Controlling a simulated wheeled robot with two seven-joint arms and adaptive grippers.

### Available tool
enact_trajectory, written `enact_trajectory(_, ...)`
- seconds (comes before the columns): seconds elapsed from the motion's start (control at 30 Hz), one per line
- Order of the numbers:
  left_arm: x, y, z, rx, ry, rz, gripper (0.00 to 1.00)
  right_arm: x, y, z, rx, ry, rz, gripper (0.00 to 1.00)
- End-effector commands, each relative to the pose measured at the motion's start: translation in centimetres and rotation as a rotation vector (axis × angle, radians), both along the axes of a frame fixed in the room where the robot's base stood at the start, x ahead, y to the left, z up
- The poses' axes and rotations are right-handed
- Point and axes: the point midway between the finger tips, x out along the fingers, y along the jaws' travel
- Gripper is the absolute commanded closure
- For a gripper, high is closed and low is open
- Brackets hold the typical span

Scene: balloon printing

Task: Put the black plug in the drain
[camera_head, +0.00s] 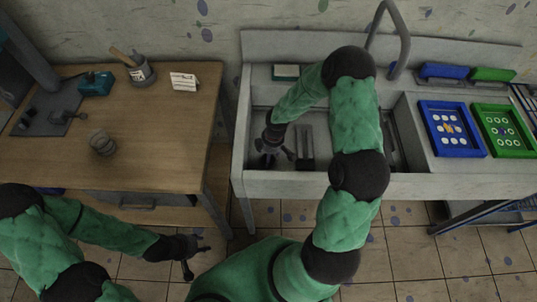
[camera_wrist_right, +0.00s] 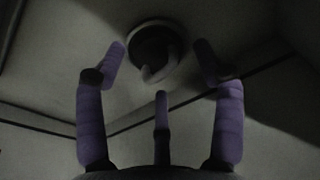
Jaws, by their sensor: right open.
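My right arm reaches into the sink basin (camera_head: 340,184). My right gripper (camera_head: 278,153) is low in the basin's left part, pointing down, with its fingers spread and empty. In the right wrist view the open fingers of the gripper (camera_wrist_right: 163,70) stand either side of a dark round piece, which looks like the black plug (camera_wrist_right: 145,45). A pale curved handle or ring shows on it. A lighter round rim, apparently the drain (camera_wrist_right: 150,22), surrounds it; how deep the plug sits cannot be told. My left gripper (camera_head: 194,257) is open and empty over the floor.
A grey faucet (camera_head: 404,45) arches behind the basin. Blue (camera_head: 428,135) and green (camera_head: 488,145) trays lie on the counter at right. A wooden table (camera_head: 165,125) at left holds a jar and a brush pot. Basin walls stand close around the right gripper.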

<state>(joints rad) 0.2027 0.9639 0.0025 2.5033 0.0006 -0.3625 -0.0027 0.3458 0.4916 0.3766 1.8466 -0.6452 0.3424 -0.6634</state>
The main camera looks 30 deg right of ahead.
Motion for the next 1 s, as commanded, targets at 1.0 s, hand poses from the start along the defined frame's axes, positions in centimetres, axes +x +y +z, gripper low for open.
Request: enact_trajectory(1.0,0.0,0.0,3.9,0.0,0.0,0.0,0.6,-0.8,-1.3,11.7,-0.001,-0.002,0.0,0.31)
